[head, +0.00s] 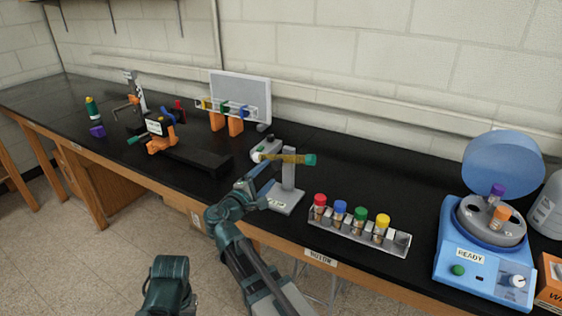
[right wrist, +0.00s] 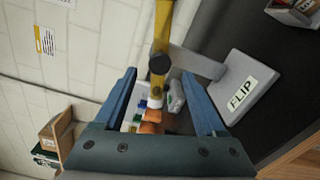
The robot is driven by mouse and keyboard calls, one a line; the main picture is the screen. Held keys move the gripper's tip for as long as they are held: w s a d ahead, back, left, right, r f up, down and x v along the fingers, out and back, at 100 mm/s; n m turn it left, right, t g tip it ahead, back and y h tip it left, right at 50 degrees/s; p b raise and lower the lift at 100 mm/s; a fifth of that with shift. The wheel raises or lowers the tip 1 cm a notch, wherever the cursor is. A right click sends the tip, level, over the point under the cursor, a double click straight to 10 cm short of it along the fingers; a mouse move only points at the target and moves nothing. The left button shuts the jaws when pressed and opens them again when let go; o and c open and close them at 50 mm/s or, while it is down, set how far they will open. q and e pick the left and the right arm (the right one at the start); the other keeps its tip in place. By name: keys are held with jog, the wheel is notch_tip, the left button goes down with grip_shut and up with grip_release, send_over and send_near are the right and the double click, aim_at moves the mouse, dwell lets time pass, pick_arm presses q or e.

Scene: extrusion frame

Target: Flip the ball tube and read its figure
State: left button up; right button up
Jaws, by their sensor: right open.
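The ball tube (head: 285,158) is a yellow tube with a green cap at its right end, lying roughly level across the top of a grey stand (head: 289,180). The stand's base carries a FLIP label, readable in the right wrist view (right wrist: 240,92). My right gripper (head: 263,178) is open just below and in front of the tube's left part. In the right wrist view, the yellow tube (right wrist: 161,35) with its dark round knob runs down to a pale end in the gap between my open fingers (right wrist: 160,95); contact cannot be told. No figure is readable. My left gripper is not seen.
A rack (head: 358,235) with several coloured-cap tubes stands right of the stand. A blue centrifuge (head: 480,245) with its lid up is at the far right. A black block (head: 198,160) and a rack on orange supports (head: 227,122) are to the left.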

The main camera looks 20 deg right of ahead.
aim_at(281, 160)
jog(key=x, duration=0.9)
jog(key=shift+w+d, duration=0.2)
grip_shut()
dwell(1.1)
